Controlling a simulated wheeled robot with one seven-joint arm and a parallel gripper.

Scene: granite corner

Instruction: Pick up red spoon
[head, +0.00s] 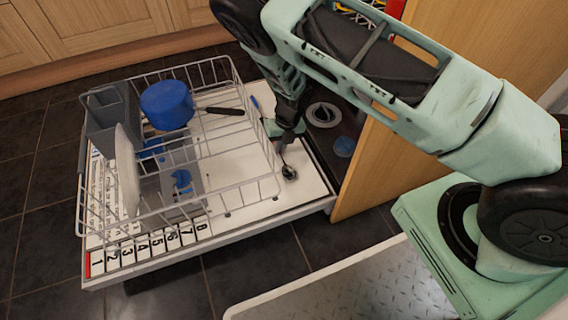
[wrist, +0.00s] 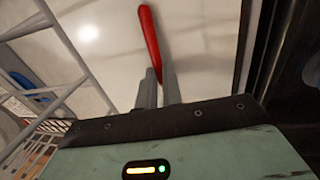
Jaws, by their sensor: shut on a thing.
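The red spoon (wrist: 150,40) shows its red handle in the wrist view, running from the upper middle down between the two grey fingers of my gripper (wrist: 160,88). The fingers are shut on it. In the head view my gripper (head: 287,140) points down over the right side of the white pull-out surface. I cannot tell whether the spoon touches the surface.
A black-handled utensil (head: 224,111) and a blue-handled one (head: 255,103) lie nearby. A wooden panel (head: 375,165) rises close on the right.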

